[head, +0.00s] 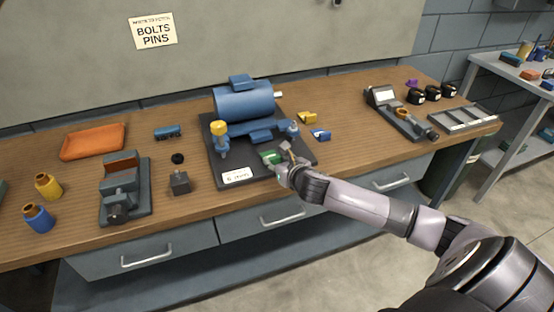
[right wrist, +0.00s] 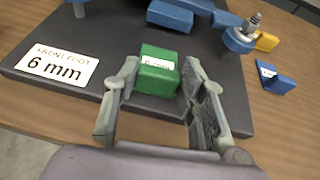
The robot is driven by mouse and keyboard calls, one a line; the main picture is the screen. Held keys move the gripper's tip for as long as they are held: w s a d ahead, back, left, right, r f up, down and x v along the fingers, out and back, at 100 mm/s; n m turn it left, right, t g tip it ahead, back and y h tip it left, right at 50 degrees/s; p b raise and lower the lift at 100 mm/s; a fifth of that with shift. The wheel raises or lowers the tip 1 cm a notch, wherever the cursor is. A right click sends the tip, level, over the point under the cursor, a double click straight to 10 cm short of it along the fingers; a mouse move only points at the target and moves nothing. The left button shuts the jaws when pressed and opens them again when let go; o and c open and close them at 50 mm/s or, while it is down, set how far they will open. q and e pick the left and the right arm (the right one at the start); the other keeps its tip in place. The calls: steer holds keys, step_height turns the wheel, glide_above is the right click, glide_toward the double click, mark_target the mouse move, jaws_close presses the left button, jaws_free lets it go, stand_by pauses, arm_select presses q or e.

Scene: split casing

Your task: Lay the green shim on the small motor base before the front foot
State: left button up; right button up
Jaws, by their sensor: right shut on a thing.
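The green shim (head: 268,157) is a small block with a white label. It also shows between my fingertips in the right wrist view (right wrist: 158,75). My right gripper (right wrist: 157,68) is shut on it, over the front part of the dark motor base (right wrist: 115,35). I cannot tell whether the shim touches the base. In the head view the base (head: 222,162) carries the blue motor (head: 245,102). A white card (right wrist: 57,67) reading "FRONT FOOT 6 mm" lies on the base, left of the shim. My left gripper is not in view.
A yellow block (head: 307,118) and a blue block (head: 321,135) lie right of the base. A grey vise (head: 120,190), a small dark block (head: 180,183) and an orange tray (head: 94,142) stand to the left.

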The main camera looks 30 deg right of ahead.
steer(key=shift+f, duration=0.35)
steer(key=o, duration=1.2)
step_height(320, 180, up, 8)
steer(key=p, duration=0.8)
steer(key=shift+p, duration=0.4)
